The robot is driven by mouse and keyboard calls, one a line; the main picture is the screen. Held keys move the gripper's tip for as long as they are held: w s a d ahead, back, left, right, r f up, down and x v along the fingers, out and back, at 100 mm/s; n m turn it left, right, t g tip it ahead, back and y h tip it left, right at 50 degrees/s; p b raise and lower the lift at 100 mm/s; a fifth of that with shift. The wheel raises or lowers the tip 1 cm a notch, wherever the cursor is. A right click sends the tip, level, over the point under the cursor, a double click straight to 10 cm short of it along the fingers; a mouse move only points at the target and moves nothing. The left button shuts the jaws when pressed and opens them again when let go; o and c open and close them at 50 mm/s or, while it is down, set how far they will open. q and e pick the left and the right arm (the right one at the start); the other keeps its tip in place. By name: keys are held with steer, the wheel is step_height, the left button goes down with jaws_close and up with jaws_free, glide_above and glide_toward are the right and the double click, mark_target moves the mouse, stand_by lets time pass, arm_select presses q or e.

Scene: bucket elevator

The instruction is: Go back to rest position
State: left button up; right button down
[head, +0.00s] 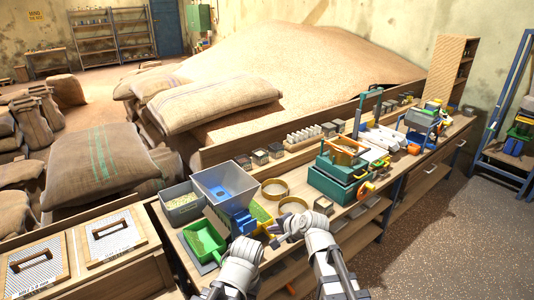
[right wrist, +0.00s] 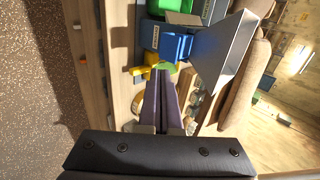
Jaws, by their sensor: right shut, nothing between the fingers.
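My right arm enters at the bottom of the head view, and its gripper (head: 272,240) points left over the near edge of the bench. In the right wrist view the dark fingers of this gripper (right wrist: 163,75) are together, with nothing held. Past their tips are a yellow part (right wrist: 145,68) and a bit of green; I cannot tell whether they touch. The blue machine (head: 240,221) with its grey hopper (head: 224,180) stands just beyond the gripper, and the hopper also shows in the right wrist view (right wrist: 225,50). My left arm shows at the bottom, but its fingers do not.
The wooden bench (head: 335,215) carries a green tray (head: 205,240), a grey bin of grain (head: 181,203), round sieves (head: 275,188) and a green machine (head: 336,180). Sacks (head: 100,163) and a grain heap (head: 300,70) lie behind. The floor (head: 430,240) at the right is clear.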

steer(key=s+d+f+n+g+h+b, duration=0.1)
steer(key=s+f+n+g+h, duration=0.1)
steer(key=s, duration=0.5)
steer(key=s+d+f+n+g+h+b, duration=0.1)
steer(key=s+f+n+g+h, duration=0.1)
steer(key=s+f+n, duration=0.3)
steer(key=s+f+n+g+h+b, duration=0.1)
steer(key=s+f+n+g+h, duration=0.1)
steer(key=s+n, duration=0.5)
steer(key=s+f+g, duration=0.1)
steer(key=s, duration=0.1)
steer(key=shift+s+d+f+g+h, duration=0.2)
steer(key=shift+s+d+g+h, duration=0.1)
steer(key=shift+d+g+h, duration=0.1)
